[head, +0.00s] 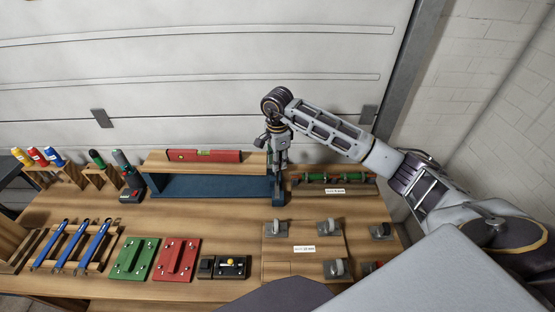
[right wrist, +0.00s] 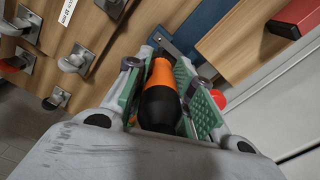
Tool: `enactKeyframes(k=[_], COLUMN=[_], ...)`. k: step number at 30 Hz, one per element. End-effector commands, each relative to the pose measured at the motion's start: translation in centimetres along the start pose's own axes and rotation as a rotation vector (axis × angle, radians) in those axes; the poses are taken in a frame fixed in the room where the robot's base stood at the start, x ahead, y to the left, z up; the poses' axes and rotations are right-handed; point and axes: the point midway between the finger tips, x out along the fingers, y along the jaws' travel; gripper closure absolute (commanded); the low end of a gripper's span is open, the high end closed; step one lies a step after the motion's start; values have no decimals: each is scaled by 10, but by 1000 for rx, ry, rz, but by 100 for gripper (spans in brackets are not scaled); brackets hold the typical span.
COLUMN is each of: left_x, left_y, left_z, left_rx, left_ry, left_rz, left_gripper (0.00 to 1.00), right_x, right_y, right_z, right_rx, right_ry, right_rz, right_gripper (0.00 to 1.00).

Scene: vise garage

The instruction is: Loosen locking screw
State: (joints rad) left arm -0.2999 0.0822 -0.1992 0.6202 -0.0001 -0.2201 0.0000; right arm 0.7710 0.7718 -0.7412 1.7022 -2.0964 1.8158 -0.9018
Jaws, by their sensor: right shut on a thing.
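My right gripper (head: 280,160) points down at the back middle of the bench. In the right wrist view its green-padded fingers are shut on an orange-and-black handle (right wrist: 160,92), which looks like a screwdriver. The gripper is over a dark blue bracket (head: 278,190) at the right end of a long blue base (head: 205,186). The base also shows in the right wrist view (right wrist: 202,22). The handle's far end points toward this bracket, and I cannot tell whether they touch. I cannot make out the locking screw. My left gripper is not in view.
A red level (head: 203,156) lies behind the blue base. Green (head: 138,259) and red (head: 177,260) plates and blue tools (head: 72,246) lie at front left. Bare bench (head: 200,218) separates them.

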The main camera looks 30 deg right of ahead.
Motion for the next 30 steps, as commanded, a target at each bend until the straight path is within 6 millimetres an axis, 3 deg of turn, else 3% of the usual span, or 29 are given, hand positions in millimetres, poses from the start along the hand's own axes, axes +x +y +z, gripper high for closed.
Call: enactKeyframes(k=[15,30], left_x=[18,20], left_y=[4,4], left_z=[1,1], left_rx=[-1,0], left_ry=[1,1], left_rz=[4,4], left_gripper=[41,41], right_x=[36,42], right_y=[0,0], right_z=[0,0], right_rx=[-1,0], right_ry=[0,0], right_rz=[0,-1], right_gripper=[100,100])
